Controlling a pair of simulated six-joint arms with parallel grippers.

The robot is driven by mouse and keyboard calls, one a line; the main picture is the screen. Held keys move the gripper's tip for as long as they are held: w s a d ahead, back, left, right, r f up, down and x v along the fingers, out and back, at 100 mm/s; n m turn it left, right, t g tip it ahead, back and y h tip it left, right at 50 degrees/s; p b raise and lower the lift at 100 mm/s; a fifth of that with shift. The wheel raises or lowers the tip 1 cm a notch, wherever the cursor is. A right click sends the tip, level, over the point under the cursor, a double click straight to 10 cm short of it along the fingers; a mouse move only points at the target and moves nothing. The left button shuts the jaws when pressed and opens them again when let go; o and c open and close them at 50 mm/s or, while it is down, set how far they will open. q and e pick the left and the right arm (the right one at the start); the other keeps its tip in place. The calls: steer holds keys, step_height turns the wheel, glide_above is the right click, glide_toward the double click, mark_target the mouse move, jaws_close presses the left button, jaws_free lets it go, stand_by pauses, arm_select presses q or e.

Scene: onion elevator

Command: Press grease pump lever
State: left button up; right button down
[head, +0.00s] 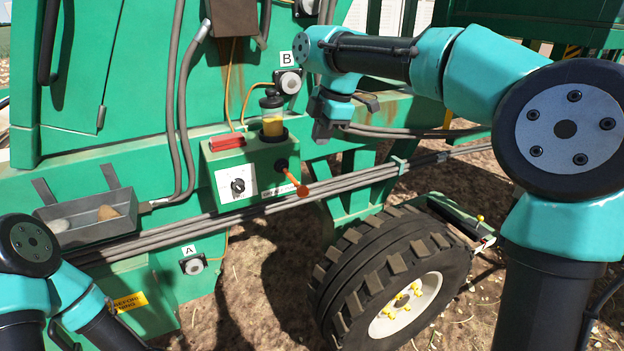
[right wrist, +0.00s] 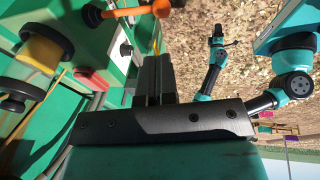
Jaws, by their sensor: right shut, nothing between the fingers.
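The grease pump is a green box (head: 208,160) with a yellow reservoir (head: 273,128) under a black cap. Its orange lever (head: 292,181) sticks out from a black pivot on the right side and slopes down to the right. My right gripper (head: 322,132) is shut and empty, above and right of the lever and apart from it. In the right wrist view its closed fingers (right wrist: 152,62) point towards the lever's orange knob (right wrist: 161,8), with a gap between. My left arm shows only as links at the lower left; its gripper cannot be made out.
Hoses (head: 180,110) run down the green machine wall, and a bundle of pipes (head: 345,187) passes below the pump. A grey tray (head: 90,228) with a few lumps hangs at left. A big tyre (head: 385,270) stands below right. Sockets labelled A (head: 193,264) and B (head: 289,81) are near.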

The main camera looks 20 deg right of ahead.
mark_target(306, 188)
steer(key=shift+s+r, duration=0.2)
steer(key=shift+r, duration=0.5)
steer(key=shift+f, duration=0.15)
steer(key=x, duration=1.3)
steer(key=shift+a+f, duration=0.15)
steer(key=shift+f, duration=0.25)
steer(key=shift+f, duration=0.1)
